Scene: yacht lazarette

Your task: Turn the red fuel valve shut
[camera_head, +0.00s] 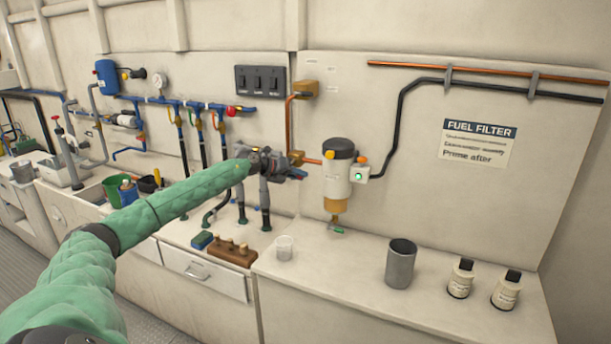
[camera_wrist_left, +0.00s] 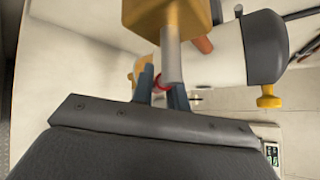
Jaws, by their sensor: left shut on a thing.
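My left gripper (camera_head: 291,171) is at the copper fuel line (camera_head: 311,160), just left of the fuel filter (camera_head: 336,185). In the left wrist view its two blue-grey fingers (camera_wrist_left: 162,90) are closed around a small part with a red edge, the red fuel valve (camera_wrist_left: 159,83). The fingers hide most of the valve, so its handle angle cannot be read. A grey cylindrical piece (camera_wrist_left: 172,58) and a brass-coloured block (camera_wrist_left: 166,14) show beyond the fingers. In the head view the gripper covers the valve. My right gripper is not in view.
The filter's dark top (camera_wrist_left: 266,46) and yellow knob (camera_wrist_left: 268,97) are close on the right in the wrist view. Below are a clear cup (camera_head: 284,248), a grey metal cup (camera_head: 400,264) and a brown block with pegs (camera_head: 233,252). Blue piping (camera_head: 190,104) runs left.

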